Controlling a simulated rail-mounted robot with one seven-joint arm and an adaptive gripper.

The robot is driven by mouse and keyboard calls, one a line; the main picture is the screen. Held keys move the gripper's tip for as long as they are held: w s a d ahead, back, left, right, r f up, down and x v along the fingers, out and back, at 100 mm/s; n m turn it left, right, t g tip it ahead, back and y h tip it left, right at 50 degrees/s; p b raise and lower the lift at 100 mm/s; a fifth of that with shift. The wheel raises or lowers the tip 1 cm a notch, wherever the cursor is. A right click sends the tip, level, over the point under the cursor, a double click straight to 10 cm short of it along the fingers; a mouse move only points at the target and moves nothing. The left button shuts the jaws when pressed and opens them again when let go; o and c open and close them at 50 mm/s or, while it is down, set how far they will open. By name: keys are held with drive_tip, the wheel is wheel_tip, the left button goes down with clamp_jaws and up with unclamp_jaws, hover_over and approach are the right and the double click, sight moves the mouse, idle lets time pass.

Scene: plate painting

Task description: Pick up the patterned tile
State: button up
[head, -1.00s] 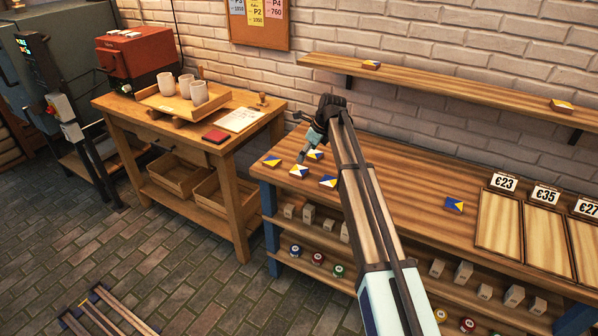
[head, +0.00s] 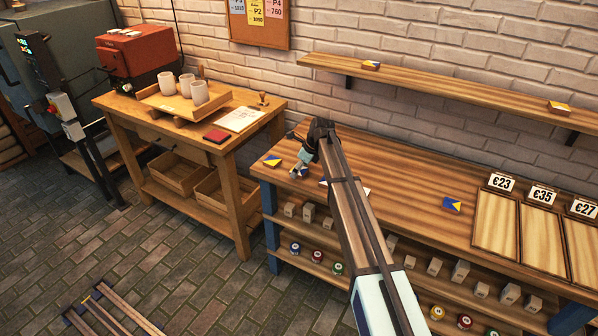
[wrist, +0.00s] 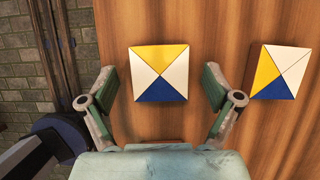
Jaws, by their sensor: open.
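A square patterned tile (wrist: 158,74) with yellow, white and blue triangles lies flat on the wooden bench. In the wrist view it is between the spread fingers of my gripper (wrist: 160,85), with a gap on each side. My gripper is open and empty. A second patterned tile (wrist: 277,72) lies to the right, outside the right finger. In the head view my gripper (head: 298,173) is low over the bench's left end and covers much of the tile there. A blue and yellow tile (head: 272,161) lies to its left. My arm partly hides other tiles nearby.
Another tile (head: 452,204) lies farther right on the bench (head: 410,185), near priced wooden panels (head: 540,228). Tiles also sit on the wall shelf (head: 460,86). A side table with cups on a tray (head: 158,97) stands left. The bench's middle is mostly clear.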

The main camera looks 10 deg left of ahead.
drive_tip(key=c, duration=1.3)
drive_tip(key=shift+r, duration=0.1)
